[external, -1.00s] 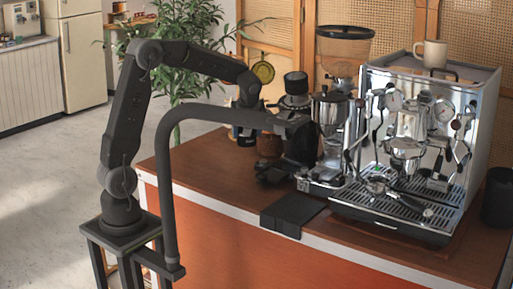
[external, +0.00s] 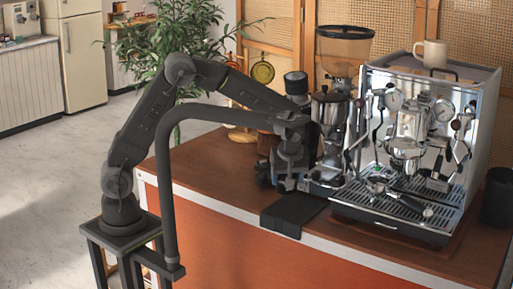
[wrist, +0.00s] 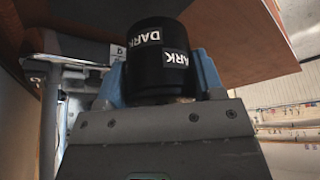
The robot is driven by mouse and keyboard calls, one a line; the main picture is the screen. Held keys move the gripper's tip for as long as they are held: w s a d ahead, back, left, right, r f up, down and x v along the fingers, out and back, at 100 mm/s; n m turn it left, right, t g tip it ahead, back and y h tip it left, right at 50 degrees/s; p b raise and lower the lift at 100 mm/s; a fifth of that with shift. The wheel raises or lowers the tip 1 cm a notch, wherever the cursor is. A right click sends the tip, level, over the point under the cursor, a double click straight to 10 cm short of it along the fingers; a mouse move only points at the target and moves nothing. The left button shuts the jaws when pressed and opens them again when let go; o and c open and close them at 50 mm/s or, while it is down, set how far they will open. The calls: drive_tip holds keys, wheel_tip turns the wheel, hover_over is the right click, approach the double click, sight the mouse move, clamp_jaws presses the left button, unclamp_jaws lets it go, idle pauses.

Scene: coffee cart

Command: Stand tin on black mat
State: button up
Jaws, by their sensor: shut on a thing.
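The tin is a black cylinder with white labels reading DARK (wrist: 155,60), seen in the wrist view. My gripper (wrist: 160,82) is shut on it, with a blue finger on each side. In the external view my gripper (external: 288,180) is low over the counter, just behind the black mat; the tin cannot be made out clearly there against the dark parts. The black mat (external: 292,216) lies at the counter's front edge, left of the coffee machine, and looks bare. I cannot tell how high the tin is.
The grinder (external: 330,130) stands right beside my gripper. The chrome espresso machine (external: 425,140), with a portafilter over its drip tray, is farther right, and a mug (external: 432,53) is on top. The counter's left part (external: 200,175) is clear.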

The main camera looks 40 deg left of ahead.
sight(287, 190)
drive_tip(key=shift+f, duration=2)
drive_tip(key=shift+f, duration=0.2)
drive_tip(key=o, duration=1)
drive_tip(key=v, duration=1.2)
drive_tip(key=shift+r, duration=0.2)
